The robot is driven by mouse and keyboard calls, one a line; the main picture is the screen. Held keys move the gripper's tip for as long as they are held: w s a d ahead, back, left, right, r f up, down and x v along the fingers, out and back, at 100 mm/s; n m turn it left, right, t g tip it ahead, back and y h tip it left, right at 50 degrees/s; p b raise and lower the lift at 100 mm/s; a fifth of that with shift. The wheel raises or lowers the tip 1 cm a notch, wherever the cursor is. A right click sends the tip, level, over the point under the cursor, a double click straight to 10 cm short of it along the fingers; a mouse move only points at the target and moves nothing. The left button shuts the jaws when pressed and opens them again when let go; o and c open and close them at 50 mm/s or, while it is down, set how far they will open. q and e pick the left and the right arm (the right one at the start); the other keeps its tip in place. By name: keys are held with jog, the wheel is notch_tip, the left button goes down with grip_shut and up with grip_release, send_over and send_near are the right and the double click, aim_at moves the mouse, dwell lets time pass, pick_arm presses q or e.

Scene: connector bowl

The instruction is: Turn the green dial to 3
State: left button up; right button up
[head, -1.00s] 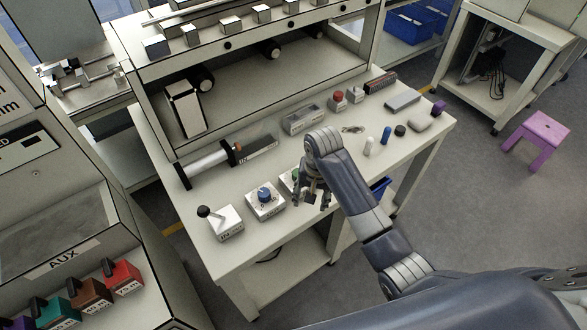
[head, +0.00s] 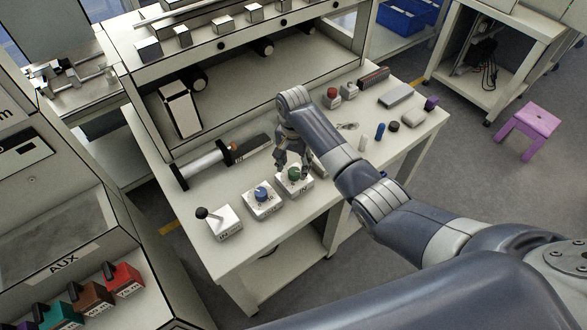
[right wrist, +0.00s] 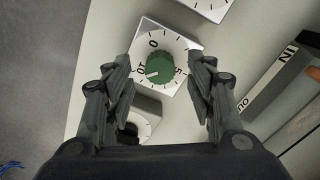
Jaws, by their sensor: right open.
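The green dial (head: 294,174) sits on a white box at the front of the bench, right of the blue dial (head: 262,193). In the right wrist view the green dial (right wrist: 162,68) shows a scale marked 0, 5 and 10. A pale mark on its knob lies on the side toward 10. My right gripper (head: 292,163) is open above the green dial. In the right wrist view its fingers (right wrist: 160,62) stand apart on either side of the knob; I cannot tell whether they touch it. My left gripper is not in view.
A lever box (head: 223,221) stands left of the blue dial. Behind the dials lies a grey cylinder with black ends (head: 203,166). Several small items, including a blue peg (head: 379,131), stand at the right. A purple stool (head: 529,125) is on the floor.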

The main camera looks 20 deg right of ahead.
aim_at(294, 172)
jog(key=shift+f, duration=1.55)
jog(key=c, duration=1.1)
